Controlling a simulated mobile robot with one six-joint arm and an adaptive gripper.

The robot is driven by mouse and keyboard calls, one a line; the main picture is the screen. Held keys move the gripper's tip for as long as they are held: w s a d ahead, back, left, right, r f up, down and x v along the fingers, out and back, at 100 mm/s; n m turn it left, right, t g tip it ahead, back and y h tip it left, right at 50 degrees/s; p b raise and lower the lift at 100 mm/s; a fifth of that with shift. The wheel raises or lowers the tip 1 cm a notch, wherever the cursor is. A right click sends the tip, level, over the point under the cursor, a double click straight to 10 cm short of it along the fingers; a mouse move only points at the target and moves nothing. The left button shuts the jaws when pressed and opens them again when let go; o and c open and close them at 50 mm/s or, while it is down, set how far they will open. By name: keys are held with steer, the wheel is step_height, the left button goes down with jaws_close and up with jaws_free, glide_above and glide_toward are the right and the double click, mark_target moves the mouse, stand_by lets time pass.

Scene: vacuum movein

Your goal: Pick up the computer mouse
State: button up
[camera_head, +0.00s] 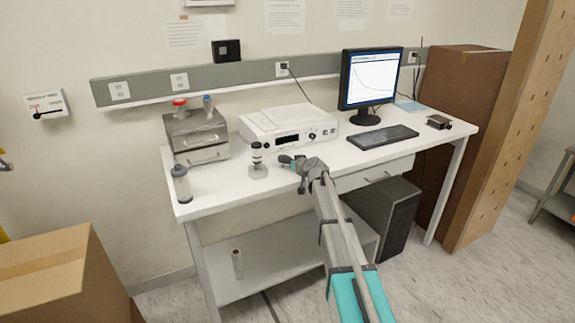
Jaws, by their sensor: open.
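My gripper (290,161) is open over the front middle of the white table, at the end of my arm. It is near a small vial on a clear base (258,162), just to its right and apart from it in the picture. I cannot make out a computer mouse for certain. A small dark boxy object (438,121) lies right of the black keyboard (382,136), but its shape is too small to tell whether it is the mouse. My gripper and arm hide part of the tabletop.
A white instrument (288,128) and a monitor (368,80) stand at the back. A grey drawer box (196,136) and a capped bottle (181,184) are at left. A tall brown box (462,125) stands beyond the table's right end. The front left tabletop is mostly clear.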

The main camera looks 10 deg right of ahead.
stand_by(0.4)
steer(key=c, duration=1)
steer(key=shift+r, duration=0.15)
step_height(320, 180, up, 3)
steer(key=p, duration=0.3)
steer(key=shift+f, duration=0.2)
steer(key=w+r+p+v, duration=0.1)
steer(key=r+p+v, duration=0.1)
steer(key=p+v, duration=0.3)
steer(key=r+p+v, duration=0.1)
steer(key=p+v, duration=0.4)
steer(key=v, duration=0.7)
steer(key=shift+w+d+r, duration=0.15)
steer(key=shift+w+r, duration=0.2)
steer(key=shift+w, duration=0.1)
